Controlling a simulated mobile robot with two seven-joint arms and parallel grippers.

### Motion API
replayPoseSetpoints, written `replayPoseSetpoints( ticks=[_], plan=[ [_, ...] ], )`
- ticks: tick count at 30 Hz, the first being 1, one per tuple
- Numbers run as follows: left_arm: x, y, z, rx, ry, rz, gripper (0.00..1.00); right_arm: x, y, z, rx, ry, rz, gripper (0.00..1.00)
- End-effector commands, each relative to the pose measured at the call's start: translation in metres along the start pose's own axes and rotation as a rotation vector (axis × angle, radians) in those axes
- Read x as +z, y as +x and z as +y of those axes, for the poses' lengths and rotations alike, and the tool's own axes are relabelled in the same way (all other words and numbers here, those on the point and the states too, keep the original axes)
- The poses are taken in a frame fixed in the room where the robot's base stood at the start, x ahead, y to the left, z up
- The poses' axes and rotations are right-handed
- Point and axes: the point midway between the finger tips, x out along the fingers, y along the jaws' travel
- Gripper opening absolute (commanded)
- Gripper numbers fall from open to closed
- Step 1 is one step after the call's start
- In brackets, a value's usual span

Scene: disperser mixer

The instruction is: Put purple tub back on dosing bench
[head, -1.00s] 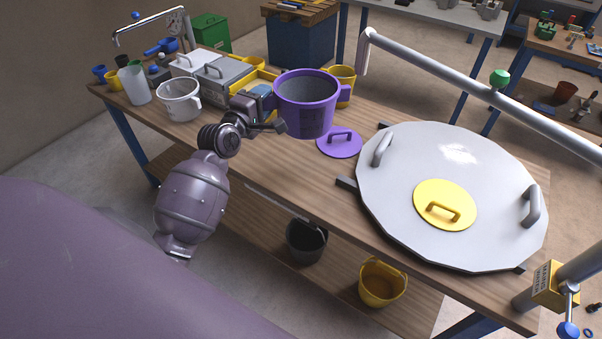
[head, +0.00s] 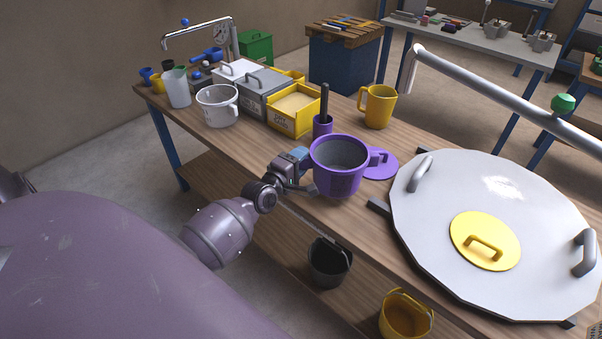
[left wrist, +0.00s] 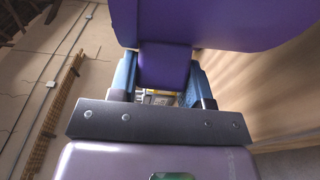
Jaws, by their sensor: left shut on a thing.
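The purple tub (head: 338,179) is upright with its grey inside showing, at the front edge of the wooden bench (head: 300,215). My left gripper (head: 300,160) is shut on a handle on the tub's left side. In the left wrist view the purple handle (left wrist: 164,66) sits between the two fingers, with the tub body (left wrist: 210,22) above it. I cannot tell whether the tub's base touches the bench. A purple lid (head: 383,167) lies flat on the bench just behind and right of the tub. My right gripper is not in view.
A purple holder (head: 322,126) with a dark handle stands behind the tub. A yellow box (head: 293,108), yellow jug (head: 377,106) and white pot (head: 217,105) stand farther back. A big white round lid (head: 470,195) fills the bench's right. Buckets (head: 330,262) are on the lower shelf.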

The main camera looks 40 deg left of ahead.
Motion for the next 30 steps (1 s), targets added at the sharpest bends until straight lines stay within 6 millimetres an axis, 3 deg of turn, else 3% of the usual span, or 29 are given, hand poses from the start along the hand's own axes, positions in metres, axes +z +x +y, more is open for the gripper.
replayPoseSetpoints(
  ticks=[9,23,24,28,30],
  plan=[
    [0.0,0.0,-0.04,-0.002,0.002,-0.001,0.0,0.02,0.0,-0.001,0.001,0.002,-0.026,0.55],
    [0.0,0.0,-0.045,-0.001,0.0,0.0,0.0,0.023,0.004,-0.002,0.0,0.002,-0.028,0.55],
    [0.0,0.0,-0.044,-0.001,0.0,0.0,0.49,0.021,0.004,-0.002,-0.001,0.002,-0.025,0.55],
    [0.0,0.0,-0.044,-0.001,0.001,0.0,0.69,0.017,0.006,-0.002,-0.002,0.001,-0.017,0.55],
    [0.0,0.0,-0.043,-0.001,0.001,0.0,0.7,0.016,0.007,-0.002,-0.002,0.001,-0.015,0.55]
  ],
)
